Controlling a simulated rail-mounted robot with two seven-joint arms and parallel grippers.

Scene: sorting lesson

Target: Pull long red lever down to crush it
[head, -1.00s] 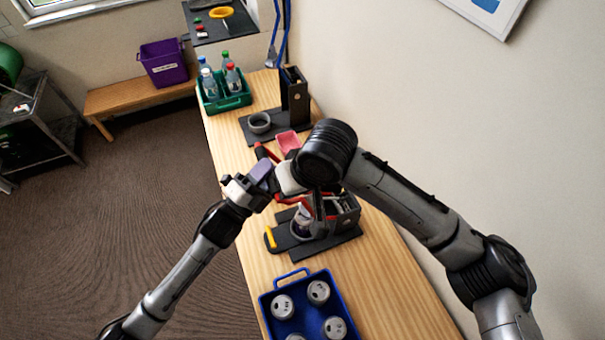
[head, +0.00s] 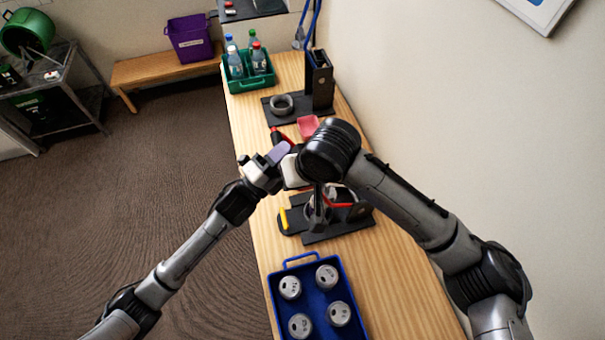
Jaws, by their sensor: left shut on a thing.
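The can crusher (head: 324,236) is a dark device on the wooden table, with a yellow part at its left end. A red lever (head: 286,137) with a black end rises behind my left gripper and is mostly hidden by it. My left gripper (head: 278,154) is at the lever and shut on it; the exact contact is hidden. My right gripper (head: 318,208) points down over the crusher, below my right arm's dark joint. Its fingers are too small and dark to tell open from shut. A can in the crusher is largely hidden behind them.
A blue tray (head: 273,293) with several grey cans stands at the near end of the table. Farther back are a dark stand (head: 319,85) with a grey ring (head: 281,104), a pink dish (head: 308,126) and a green bottle crate (head: 250,83). A wall borders the right.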

